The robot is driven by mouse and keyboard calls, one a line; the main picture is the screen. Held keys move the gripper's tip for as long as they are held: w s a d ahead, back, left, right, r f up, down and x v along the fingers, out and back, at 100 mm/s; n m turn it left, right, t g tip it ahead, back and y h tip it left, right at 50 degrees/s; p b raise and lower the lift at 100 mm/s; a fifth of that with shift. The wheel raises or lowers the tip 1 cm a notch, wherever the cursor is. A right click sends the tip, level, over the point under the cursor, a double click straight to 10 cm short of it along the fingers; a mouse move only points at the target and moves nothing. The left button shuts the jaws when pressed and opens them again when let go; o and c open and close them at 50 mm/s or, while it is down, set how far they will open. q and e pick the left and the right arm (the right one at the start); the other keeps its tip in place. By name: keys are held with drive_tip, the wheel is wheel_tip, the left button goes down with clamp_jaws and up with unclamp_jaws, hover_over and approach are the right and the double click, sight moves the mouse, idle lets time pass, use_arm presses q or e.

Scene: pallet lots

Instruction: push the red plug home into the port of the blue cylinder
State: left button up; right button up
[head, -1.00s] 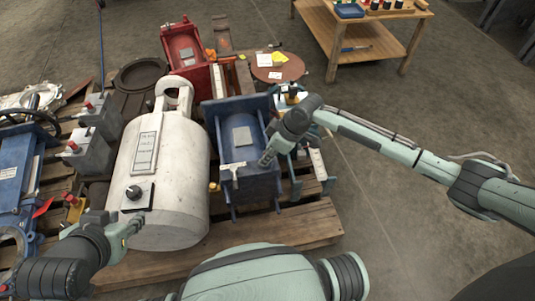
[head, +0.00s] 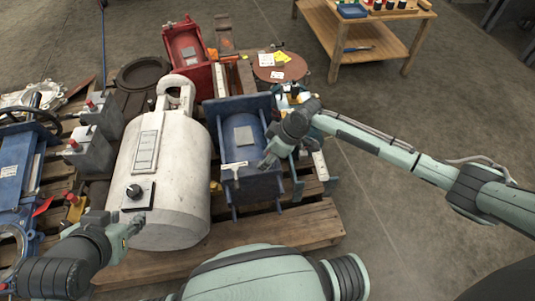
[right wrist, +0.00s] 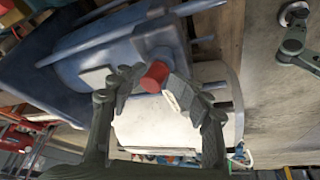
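The blue cylinder (head: 247,150) lies in a blue cradle on the pallet, right of the white tank. In the right wrist view its blue body (right wrist: 125,50) fills the upper middle. The red plug (right wrist: 156,76) is at its near end; I cannot tell how deep it sits in the port. My right gripper (head: 270,160) is at the front end of the blue cylinder. In the right wrist view its fingers (right wrist: 152,90) are apart, one on each side of the plug, not visibly closed on it. My left gripper (head: 137,224) is by the white tank's front; its opening is unclear.
The white tank (head: 172,165) with a black knob stands left of the blue cylinder. Grey boxes with red buttons (head: 88,152) are farther left. A red cradle (head: 188,48) is behind. A wooden table (head: 365,40) stands at the back right. The floor to the right is clear.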

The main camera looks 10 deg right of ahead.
drive_tip(key=shift+s+d+f, duration=0.2)
drive_tip(key=shift+d+f, duration=0.05)
drive_tip(key=shift+d, duration=0.3)
drive_tip(key=shift+d+r, duration=0.1)
drive_tip(key=shift+r, duration=0.15)
drive_tip(key=v, duration=1.1)
drive_tip(key=shift+r, duration=0.35)
drive_tip(key=s+a+f+m+t+p, duration=0.1)
drive_tip(key=s+a+f+m+p, duration=0.1)
drive_tip(key=s+f+m+p, duration=0.15)
use_arm(q)
drive_tip(key=s+a+f+g, duration=0.2)
drive_tip(key=f, duration=0.4)
drive_tip(key=s+a+f+g+y, duration=0.1)
drive_tip(key=s+a+f+g, duration=0.1)
drive_tip(key=f, duration=0.5)
drive_tip(key=shift+s+a+f+n+p, duration=0.3)
drive_tip(key=shift+a+n+p, duration=0.05)
drive_tip(key=shift+n+p, duration=0.05)
use_arm(e)
drive_tip(key=s+d+f+m+h, duration=0.2)
drive_tip(key=s+d+f+m, duration=0.1)
drive_tip(key=s+d, duration=0.3)
drive_tip(key=s+d+f+m+h, duration=0.3)
drive_tip(key=s+d, duration=0.3)
drive_tip(key=s, duration=0.3)
drive_tip(key=shift+d+f, duration=0.35)
drive_tip(key=shift+f, duration=0.4)
